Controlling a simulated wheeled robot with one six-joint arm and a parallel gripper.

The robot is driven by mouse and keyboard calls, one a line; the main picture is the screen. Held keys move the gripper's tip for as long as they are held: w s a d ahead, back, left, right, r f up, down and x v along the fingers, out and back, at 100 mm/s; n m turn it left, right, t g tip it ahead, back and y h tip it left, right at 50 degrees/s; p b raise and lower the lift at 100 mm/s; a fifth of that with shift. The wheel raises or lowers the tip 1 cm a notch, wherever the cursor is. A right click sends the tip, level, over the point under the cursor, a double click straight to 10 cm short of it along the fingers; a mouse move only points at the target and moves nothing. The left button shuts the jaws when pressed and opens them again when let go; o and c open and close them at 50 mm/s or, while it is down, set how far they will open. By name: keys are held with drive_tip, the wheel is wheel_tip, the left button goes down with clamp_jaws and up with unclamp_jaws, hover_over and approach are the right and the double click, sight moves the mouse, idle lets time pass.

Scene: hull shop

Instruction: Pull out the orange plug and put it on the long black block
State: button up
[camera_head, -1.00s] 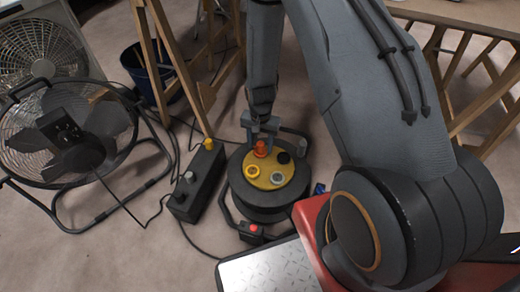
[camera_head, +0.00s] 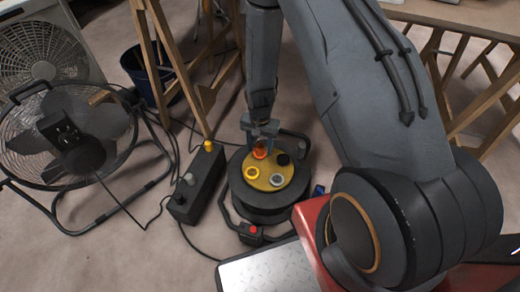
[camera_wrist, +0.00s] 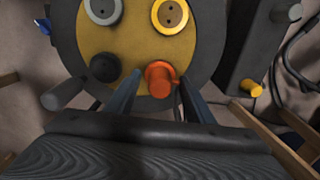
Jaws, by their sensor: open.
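The orange plug (camera_head: 260,152) stands in the yellow top face (camera_head: 277,183) of a round black drum (camera_head: 262,207). In the wrist view the orange plug (camera_wrist: 160,78) shows between my finger tips, with a finger on either side. My gripper (camera_head: 262,134) is open, pointing down over the plug; it also shows in the wrist view (camera_wrist: 160,88). I cannot tell whether either finger touches the plug. The long black block (camera_head: 199,185) lies on the floor left of the drum. It bears a yellow plug (camera_head: 208,145) and a grey plug (camera_head: 188,177).
A yellow socket (camera_head: 252,172), a grey socket (camera_head: 277,180) and a black one (camera_head: 284,158) share the drum's face. Cables run over the floor. A fan (camera_head: 75,140) and wooden trestle legs (camera_head: 165,70) stand to the left. A metal tread plate (camera_head: 270,272) is in front.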

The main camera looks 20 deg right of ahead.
sight(260, 146)
idle(0.9)
clamp_jaws()
drive_tip(key=shift+r+p, duration=2.5)
drive_tip(key=shift+r, duration=0.55)
